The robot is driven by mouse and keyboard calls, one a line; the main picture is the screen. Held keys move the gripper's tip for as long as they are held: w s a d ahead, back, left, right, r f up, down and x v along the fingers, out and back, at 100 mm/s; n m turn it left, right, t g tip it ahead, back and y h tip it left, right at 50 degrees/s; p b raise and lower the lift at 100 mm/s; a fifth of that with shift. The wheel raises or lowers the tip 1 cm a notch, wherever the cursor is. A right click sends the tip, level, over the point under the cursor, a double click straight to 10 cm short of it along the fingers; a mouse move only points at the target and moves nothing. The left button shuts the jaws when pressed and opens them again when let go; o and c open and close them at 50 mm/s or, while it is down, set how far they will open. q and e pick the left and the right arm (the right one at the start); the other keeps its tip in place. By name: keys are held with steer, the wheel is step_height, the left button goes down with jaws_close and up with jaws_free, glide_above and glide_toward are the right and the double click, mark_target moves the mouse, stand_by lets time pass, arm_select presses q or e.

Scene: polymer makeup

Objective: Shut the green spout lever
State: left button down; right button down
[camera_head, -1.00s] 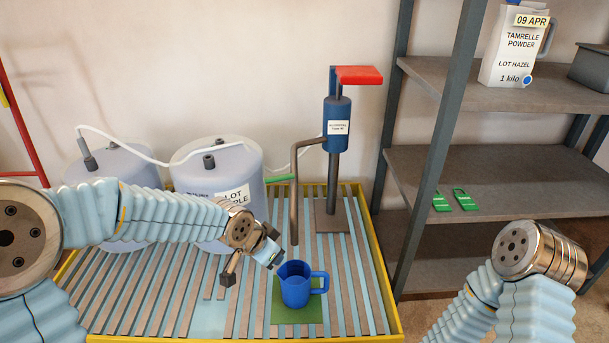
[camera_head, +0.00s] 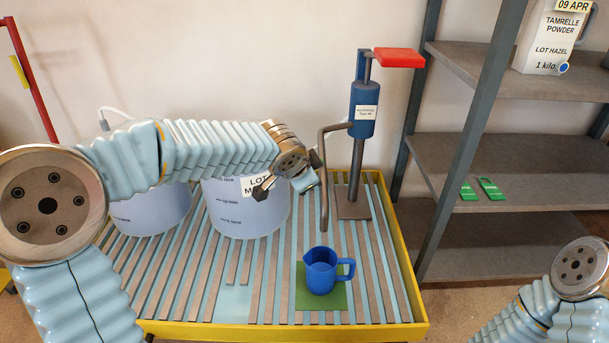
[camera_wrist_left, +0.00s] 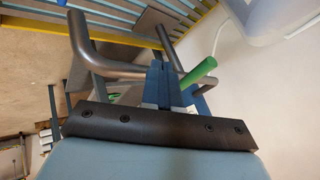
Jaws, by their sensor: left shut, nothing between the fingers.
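The blue pump (camera_head: 363,110) with a red handle (camera_head: 399,58) stands upright in the yellow-edged tray. Its bent grey spout (camera_head: 323,180) hangs over a blue jug (camera_head: 321,271); the spout also crosses the left wrist view (camera_wrist_left: 85,45). The green lever (camera_wrist_left: 199,73) sticks out near the spout there; in the head view my left arm hides it. My left gripper (camera_head: 303,181) is beside the spout, left of it. Its shut, empty fingers (camera_wrist_left: 163,85) appear just left of the lever in the wrist view; whether they touch it I cannot tell. My right gripper is out of view.
Pale drums (camera_head: 246,207) stand behind and below my left arm. The jug rests on a green mat (camera_head: 335,298) in the tray (camera_head: 408,270). Grey shelving (camera_head: 520,165) on the right holds green tags (camera_head: 490,189) and a powder container (camera_head: 548,40).

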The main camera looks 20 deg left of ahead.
arm_select(q)
steer(key=shift+w+a+r+p, duration=0.15)
steer(key=shift+w+a+r, duration=0.1)
steer(key=shift+w+a, duration=0.25)
steer(key=shift+w+a+r+p, duration=0.2)
steer(key=shift+w+a, duration=0.1)
steer(key=shift+w, duration=0.4)
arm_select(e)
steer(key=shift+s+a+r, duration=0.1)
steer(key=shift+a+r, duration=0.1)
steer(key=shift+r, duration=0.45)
arm_select(q)
steer(key=shift+w+a, duration=0.55)
steer(key=shift+a, duration=0.3)
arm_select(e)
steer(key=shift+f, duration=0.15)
arm_select(q)
steer(key=shift+b, duration=0.3)
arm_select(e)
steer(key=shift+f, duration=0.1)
